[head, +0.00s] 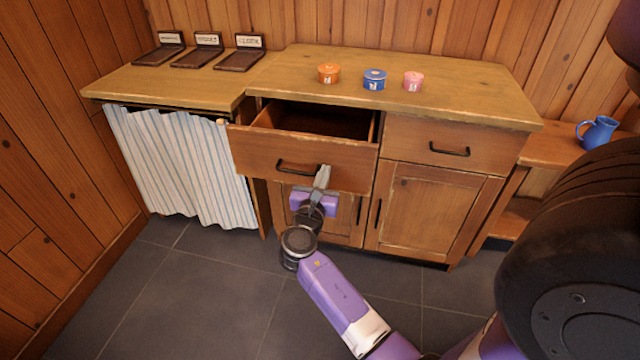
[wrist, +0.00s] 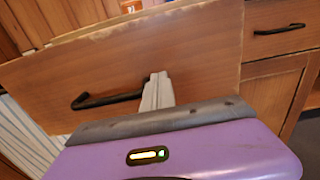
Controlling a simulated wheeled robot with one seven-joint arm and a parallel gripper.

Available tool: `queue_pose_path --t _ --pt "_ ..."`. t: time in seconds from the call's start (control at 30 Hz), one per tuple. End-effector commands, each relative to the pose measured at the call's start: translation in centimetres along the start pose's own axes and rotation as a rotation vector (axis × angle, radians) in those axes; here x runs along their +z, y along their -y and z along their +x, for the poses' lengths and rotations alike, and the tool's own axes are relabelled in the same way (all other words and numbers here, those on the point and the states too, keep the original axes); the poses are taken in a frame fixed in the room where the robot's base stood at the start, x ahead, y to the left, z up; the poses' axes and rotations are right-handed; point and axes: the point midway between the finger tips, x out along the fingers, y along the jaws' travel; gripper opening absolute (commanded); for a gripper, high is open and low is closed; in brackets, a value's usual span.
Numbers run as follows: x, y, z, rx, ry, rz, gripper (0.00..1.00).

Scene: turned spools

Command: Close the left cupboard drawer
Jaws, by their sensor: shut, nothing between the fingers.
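The left cupboard drawer (head: 250,158) is pulled well out of the cupboard, and its dark inside shows from above in the head view. Its wooden front with a black bar handle (head: 298,168) also fills much of the wrist view (wrist: 190,60). My gripper (head: 323,172) is shut and empty, its fingertips at the drawer front just right of the handle. In the wrist view the closed fingers (wrist: 157,85) lie over the front beside the handle's right end. I cannot tell whether they touch the wood.
The right drawer (head: 450,145) is closed, with cupboard doors (head: 430,205) below. Orange, blue and pink tins (head: 375,79) stand on the worktop (head: 460,95). A striped curtain (head: 180,160) hangs at left. A blue jug (head: 598,132) stands on a shelf at right.

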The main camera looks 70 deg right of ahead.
Motion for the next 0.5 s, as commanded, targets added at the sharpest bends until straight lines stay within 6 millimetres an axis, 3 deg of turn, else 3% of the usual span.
queue_pose_path --t 0.2,0.5 --pt "0.2 0.1 6.1 -0.005 0.001 0.003 0.00" --pt "-0.1 0.1 13.7 -0.004 0.001 0.003 0.00"
